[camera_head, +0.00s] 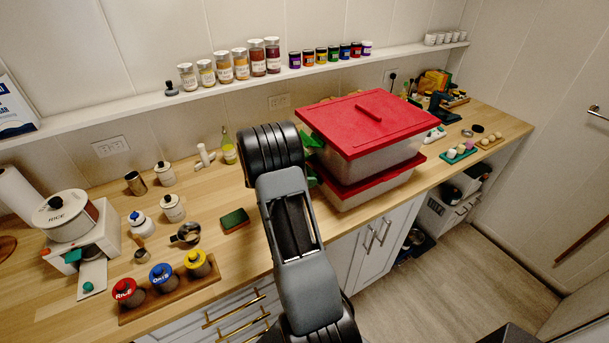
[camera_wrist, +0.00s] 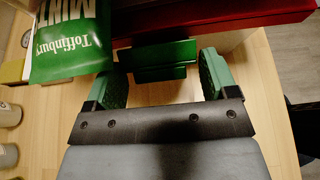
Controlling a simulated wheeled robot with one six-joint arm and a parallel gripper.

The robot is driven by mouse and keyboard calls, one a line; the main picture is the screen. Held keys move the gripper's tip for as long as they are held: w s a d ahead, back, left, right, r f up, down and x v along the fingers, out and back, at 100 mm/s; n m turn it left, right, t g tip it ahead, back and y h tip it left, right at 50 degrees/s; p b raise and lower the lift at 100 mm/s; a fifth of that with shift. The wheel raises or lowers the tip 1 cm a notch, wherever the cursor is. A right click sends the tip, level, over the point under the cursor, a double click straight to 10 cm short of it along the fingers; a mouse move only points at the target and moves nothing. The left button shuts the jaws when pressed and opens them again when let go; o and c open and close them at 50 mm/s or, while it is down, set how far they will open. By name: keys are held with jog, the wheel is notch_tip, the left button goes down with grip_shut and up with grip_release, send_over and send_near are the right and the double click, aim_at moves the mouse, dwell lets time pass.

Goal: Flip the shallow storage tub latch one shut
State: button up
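The shallow storage tub (camera_head: 368,191) is the lower of two stacked clear tubs on the counter and has a red lid. Its near left end is behind my arm in the head view. In the wrist view, a red lid edge (camera_wrist: 225,14) crosses the top, with a green latch (camera_wrist: 160,52) sticking out below it. My gripper (camera_wrist: 163,68) is open, with one green-padded finger on each side of the latch. No contact with the latch is clear. Which tub this lid belongs to, and the latch's exact angle, I cannot tell. My arm mostly hides the gripper in the head view.
A deeper tub with a red lid (camera_head: 365,120) is stacked on top. A green packet (camera_wrist: 70,38) stands close to my left finger in the wrist view. A green sponge (camera_head: 235,220) and canisters (camera_head: 160,274) lie left of my arm. The floor at right is clear.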

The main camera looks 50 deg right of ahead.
jog(key=b+v, duration=0.2)
jog(key=v, duration=1.1)
jog(key=shift+a+r+b, duration=0.2)
jog(key=shift+a+b, duration=0.15)
jog(key=shift+w, duration=0.1)
notch_tip(320, 180, down, 6)
jog(key=g+h+b, duration=0.2)
jog(key=h+b, duration=0.3)
jog(key=b, duration=0.1)
jog(key=p+x, duration=0.2)
jog(key=x, duration=1)
jog(key=shift+d+f, duration=0.25)
jog(key=shift+f, duration=0.15)
jog(key=shift+w, duration=0.1)
jog(key=shift+c, duration=0.4)
